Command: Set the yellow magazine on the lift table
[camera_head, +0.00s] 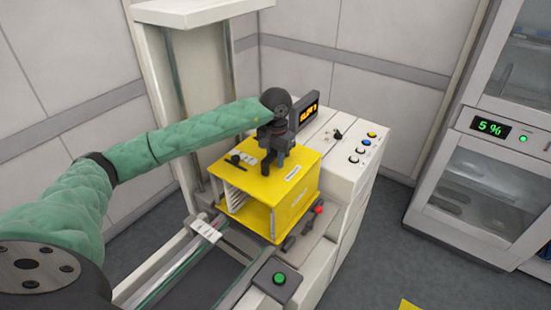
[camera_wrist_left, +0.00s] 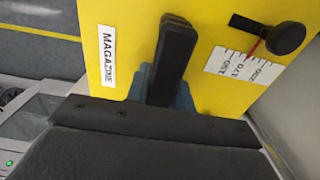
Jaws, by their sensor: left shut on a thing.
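The yellow magazine (camera_head: 297,204) is an open-sided box with pale slotted inner walls, upright at the near end of the white machine. Its top also shows in the left wrist view (camera_wrist_left: 135,22), with a MAGAZINE label, a scale with a red pointer and a black knob. My left gripper (camera_head: 271,160) is above the magazine, shut on the black handle (camera_wrist_left: 172,62) on its top. The magazine hides what is under it, so I cannot tell whether it rests on the lift table. My right gripper is not in view.
Rails (camera_head: 172,262) run toward the magazine from the front left. A white column (camera_head: 185,90) stands behind left. The white machine (camera_head: 338,165) carries buttons and an orange display (camera_head: 308,110). A green button box (camera_head: 278,280) is in front. A cabinet (camera_head: 480,170) stands at right.

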